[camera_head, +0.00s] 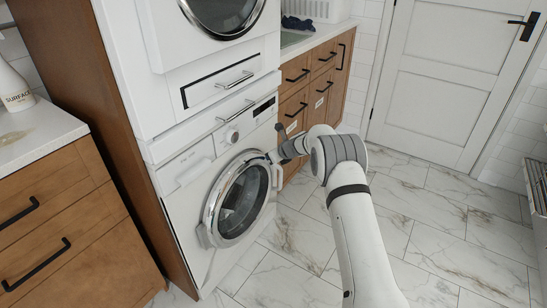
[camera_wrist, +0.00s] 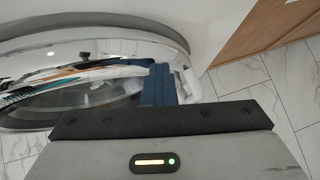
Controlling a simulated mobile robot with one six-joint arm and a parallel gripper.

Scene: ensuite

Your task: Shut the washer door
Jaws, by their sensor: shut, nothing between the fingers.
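The white washer (camera_head: 186,190) stands in the lower part of a tall cabinet in the head view. Its round door (camera_head: 240,203) has a chrome ring and dark glass. The door lies near the washer front, with a white handle (camera_head: 278,177) at its right edge; I cannot tell whether it is fully closed. In the wrist view the door's chrome rim (camera_wrist: 100,32) curves across the upper left. My gripper (camera_head: 272,156) is at the door's upper right rim, near the handle. Its dark blue fingers (camera_wrist: 157,84) are shut and empty; contact with the door is unclear.
A second round-door appliance (camera_head: 215,40) sits above the washer, with a drawer between them. Wooden cabinets (camera_head: 310,88) stand close behind my gripper. Another wooden counter (camera_head: 60,225) is at the left. The marble-tiled floor (camera_head: 440,225) at right is clear up to a white door (camera_head: 440,80).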

